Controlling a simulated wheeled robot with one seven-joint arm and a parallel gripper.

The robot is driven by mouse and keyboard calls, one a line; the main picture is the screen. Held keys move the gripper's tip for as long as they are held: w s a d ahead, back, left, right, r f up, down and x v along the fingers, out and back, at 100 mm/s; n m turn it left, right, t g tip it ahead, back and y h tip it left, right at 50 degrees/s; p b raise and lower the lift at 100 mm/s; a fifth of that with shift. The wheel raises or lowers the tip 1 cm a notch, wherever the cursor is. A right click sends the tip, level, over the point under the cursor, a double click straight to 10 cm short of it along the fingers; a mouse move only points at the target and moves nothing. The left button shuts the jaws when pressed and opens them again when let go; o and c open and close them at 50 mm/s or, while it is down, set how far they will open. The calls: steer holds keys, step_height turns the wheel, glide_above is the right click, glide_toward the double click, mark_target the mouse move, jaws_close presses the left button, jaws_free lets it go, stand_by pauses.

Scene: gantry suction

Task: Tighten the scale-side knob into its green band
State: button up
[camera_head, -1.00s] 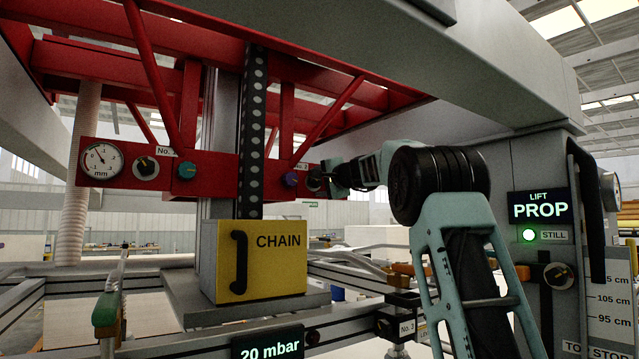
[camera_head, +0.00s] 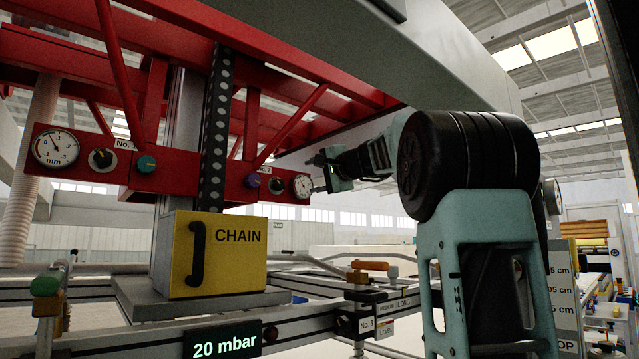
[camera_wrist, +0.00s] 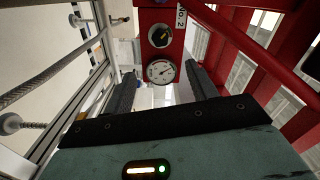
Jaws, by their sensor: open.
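On the red beam's right end, the side nearer the cm scale, a black knob with a yellow pointer mark (camera_head: 276,186) sits between a purple knob (camera_head: 253,181) and a round white dial (camera_head: 302,186). The wrist view shows the same black knob (camera_wrist: 160,36) beside the No. 2 label, with the dial (camera_wrist: 161,71) between it and my gripper. My gripper (camera_wrist: 161,72) is open and empty, its fingers spread on either side of the dial. In the head view my gripper (camera_head: 320,172) is just right of the dial. I cannot make out a green band.
The left end of the beam carries another dial (camera_head: 55,149), a black knob (camera_head: 101,159) and a teal knob (camera_head: 146,164). A yellow CHAIN box (camera_head: 235,255) stands below. Red braces (camera_wrist: 255,50) run close by my gripper. The cm scale (camera_head: 562,290) is at right, partly behind my arm.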

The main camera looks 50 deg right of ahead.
steer(key=shift+v, duration=0.8)
